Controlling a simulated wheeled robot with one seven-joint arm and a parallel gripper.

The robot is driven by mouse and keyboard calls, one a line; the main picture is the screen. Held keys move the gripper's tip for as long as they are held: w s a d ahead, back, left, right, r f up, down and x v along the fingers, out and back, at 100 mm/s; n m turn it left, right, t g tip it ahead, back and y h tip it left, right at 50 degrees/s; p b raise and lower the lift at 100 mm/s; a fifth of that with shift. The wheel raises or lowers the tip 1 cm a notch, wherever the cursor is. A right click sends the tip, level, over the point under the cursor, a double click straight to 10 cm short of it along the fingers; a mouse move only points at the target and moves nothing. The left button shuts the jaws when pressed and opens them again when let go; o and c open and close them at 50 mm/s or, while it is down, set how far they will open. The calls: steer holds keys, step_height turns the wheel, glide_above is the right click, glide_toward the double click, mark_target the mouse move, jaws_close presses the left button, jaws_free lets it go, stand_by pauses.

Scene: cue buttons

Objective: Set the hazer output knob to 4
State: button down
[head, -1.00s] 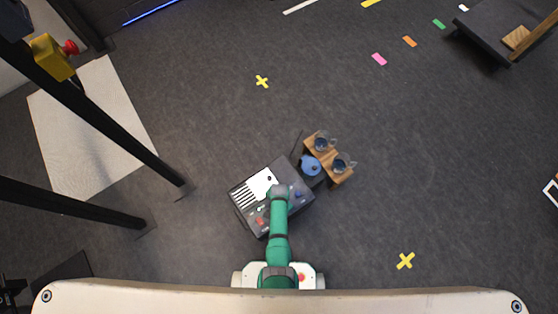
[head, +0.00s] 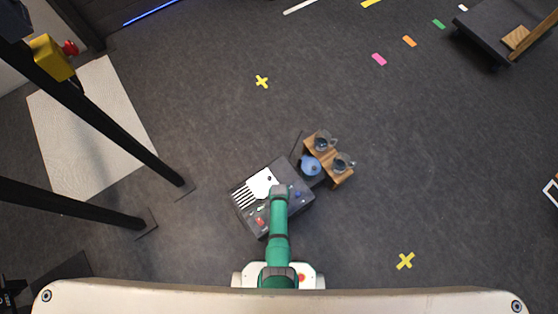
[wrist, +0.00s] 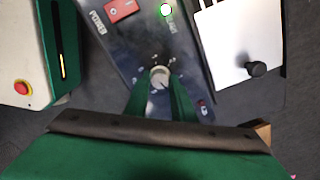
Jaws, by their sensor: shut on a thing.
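The hazer (head: 246,215) is a dark box below the middle of the head view, under my arm. In the wrist view its panel (wrist: 135,45) carries a pale round knob (wrist: 160,74) with small white marks around it. My gripper (wrist: 161,85) has its two green fingers on either side of this knob and is shut on it. The knob's pointer and the numbers are too small to read. In the head view my arm hides the knob and the gripper's fingertips.
The panel also has a red switch (wrist: 122,8) and a lit green button (wrist: 166,10). A white plate with a black knob (wrist: 256,69) lies to the right. In the head view a wooden stand (head: 340,179) with glass cups and a blue pot (head: 311,166) stand close to the hazer's right.

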steer(key=shift+m, duration=0.3)
steer(key=c, duration=1.5)
jaws_free()
steer(key=shift+r, duration=0.1)
step_height(320, 180, up, 11)
steer(key=shift+f, duration=0.2)
steer(key=shift+s, duration=0.1)
